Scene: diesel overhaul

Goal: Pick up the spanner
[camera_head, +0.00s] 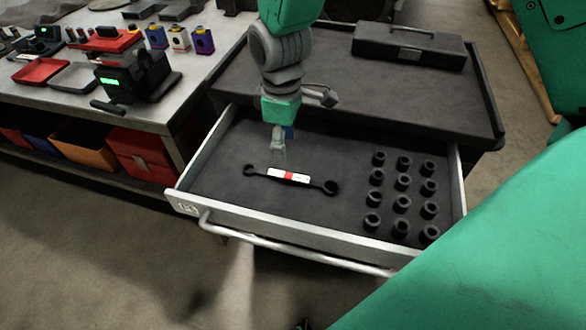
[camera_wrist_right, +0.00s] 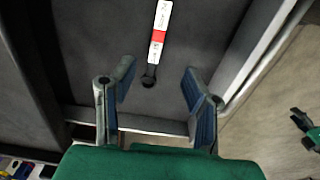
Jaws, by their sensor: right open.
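The spanner (camera_head: 289,176) is dark with a white and red label on its handle. It lies in the open drawer (camera_head: 245,204), left of the sockets. My right gripper (camera_head: 279,150) hangs from above over the drawer, near the spanner's left end. In the right wrist view the fingers of the right gripper (camera_wrist_right: 156,84) are spread and empty. One end of the spanner (camera_wrist_right: 158,40) appears between the fingertips, and its labelled handle extends toward the top edge. I cannot tell the exact height of the fingertips above it.
Several dark sockets (camera_head: 403,198) stand in rows at the drawer's right. The drawer handle (camera_head: 290,255) runs along the front. The cabinet top (camera_head: 330,90) carries a dark case (camera_head: 409,46) behind. A workbench (camera_head: 70,104) with trays and devices stands at left.

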